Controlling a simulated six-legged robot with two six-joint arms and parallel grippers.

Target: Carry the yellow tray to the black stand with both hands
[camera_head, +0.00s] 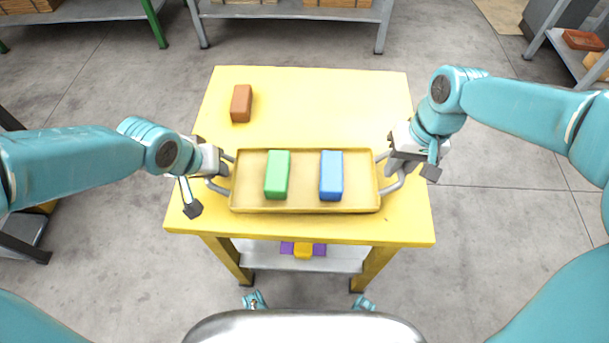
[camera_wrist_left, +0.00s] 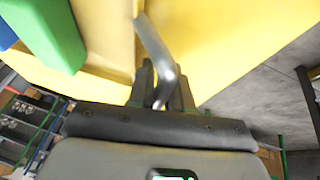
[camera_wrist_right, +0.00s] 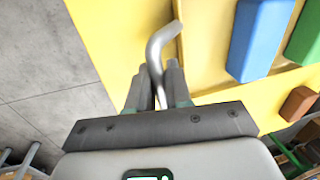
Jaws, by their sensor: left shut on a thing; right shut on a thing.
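The yellow tray (camera_head: 305,207) is at the front of the yellow table (camera_head: 320,100), and I cannot tell whether it rests on the top or is just above it. It holds a green block (camera_head: 277,175) and a blue block (camera_head: 331,176) side by side. My left gripper (camera_head: 222,170) is shut on the tray's left grey handle, which also shows between the fingers in the left wrist view (camera_wrist_left: 160,60). My right gripper (camera_head: 389,166) is shut on the right handle, seen in the right wrist view (camera_wrist_right: 158,55). I cannot make out a black stand for certain.
A brown block (camera_head: 241,103) stands on the table's back left. A lower shelf (camera_head: 340,256) under the table holds a yellow and purple thing (camera_head: 303,250). Grey shelving (camera_head: 290,10) stands at the back, another shelf at the right.

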